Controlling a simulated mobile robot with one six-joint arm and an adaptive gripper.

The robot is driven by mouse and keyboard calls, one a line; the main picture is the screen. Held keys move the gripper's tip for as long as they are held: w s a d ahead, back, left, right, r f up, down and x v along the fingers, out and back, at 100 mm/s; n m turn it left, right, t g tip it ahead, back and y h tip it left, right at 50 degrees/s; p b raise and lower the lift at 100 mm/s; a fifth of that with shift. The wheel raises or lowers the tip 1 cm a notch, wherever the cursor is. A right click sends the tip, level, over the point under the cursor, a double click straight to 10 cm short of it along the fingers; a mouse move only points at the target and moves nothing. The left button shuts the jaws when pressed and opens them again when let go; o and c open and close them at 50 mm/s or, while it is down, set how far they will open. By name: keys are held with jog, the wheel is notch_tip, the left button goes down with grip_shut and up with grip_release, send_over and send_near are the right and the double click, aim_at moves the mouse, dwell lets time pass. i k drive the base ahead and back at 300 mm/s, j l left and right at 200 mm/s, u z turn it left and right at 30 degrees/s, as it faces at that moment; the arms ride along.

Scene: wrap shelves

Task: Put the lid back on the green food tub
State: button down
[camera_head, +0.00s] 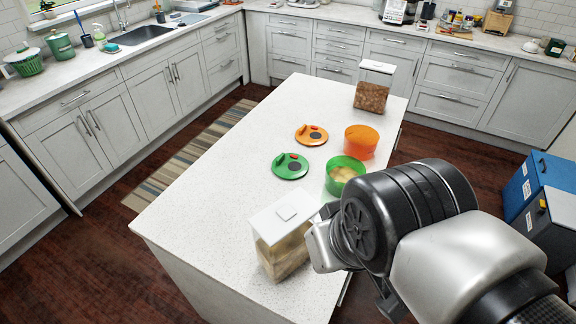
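The green food tub (345,177) stands without its lid on the white island, with pale food inside. Its lower right part is hidden behind my arm. A round green lid (290,166) with a dark centre and a small red part lies flat on the island, left of the tub and apart from it. My gripper (317,246) is only partly in view, near the clear white-lidded container and in front of the green tub. Its fingers are mostly hidden by my arm, so I cannot tell whether it is open or shut.
An orange tub (361,141) and an orange lid (311,135) sit behind the green pair. A white-lidded container (284,240) stands at the near edge, and another (374,88) at the far end. The island's left side (215,185) is clear.

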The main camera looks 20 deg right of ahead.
aim_at(289, 167)
jog(key=k+l+u, duration=0.15)
jog(key=l, duration=0.25)
jog(key=k+l+u, duration=0.1)
jog(key=k+l, duration=0.25)
jog(key=i+l+u, duration=0.35)
jog(key=l, duration=0.3)
jog(key=i+l+u, duration=0.3)
jog(key=l, duration=0.45)
jog(key=i+l+u, duration=0.2)
jog(key=l, duration=0.2)
jog(key=i+l, duration=0.1)
jog(key=i, duration=0.1)
